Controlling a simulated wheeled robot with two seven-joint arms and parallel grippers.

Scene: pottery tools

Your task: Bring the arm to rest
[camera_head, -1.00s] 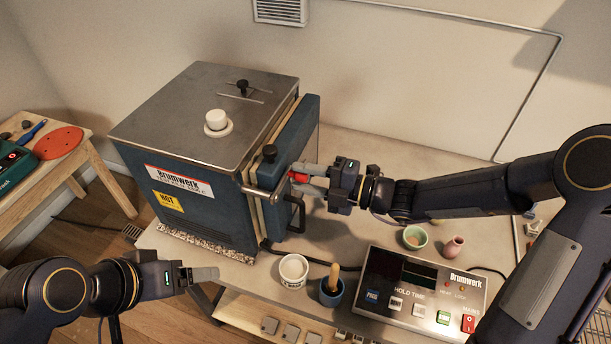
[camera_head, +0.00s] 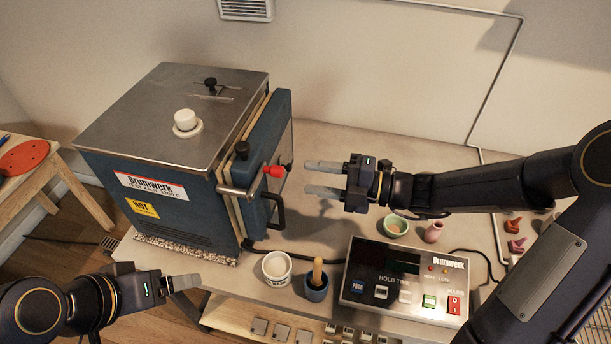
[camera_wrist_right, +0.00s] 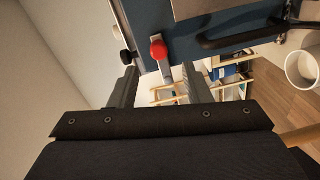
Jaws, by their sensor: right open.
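My right gripper (camera_head: 325,179) is open and empty, just right of the kiln door (camera_head: 268,160) in the head view. Its fingers point left toward a red knob (camera_head: 276,171) on the latch lever, with a gap between. In the right wrist view the red knob (camera_wrist_right: 158,50) shows ahead, between and beyond the two fingers (camera_wrist_right: 160,88). The blue kiln (camera_head: 180,190) has its door nearly against the body; I cannot tell whether it is fully shut. My left gripper (camera_head: 184,283) is low at the left, apart from everything; its finger gap is unclear.
A control box (camera_head: 404,284), a white cup (camera_head: 277,268), a blue pot (camera_head: 317,285) with a wooden handle, a green bowl (camera_head: 396,226) and a pink vase (camera_head: 433,232) stand on the grey table (camera_head: 345,140). A wooden side table (camera_head: 30,178) is at the left.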

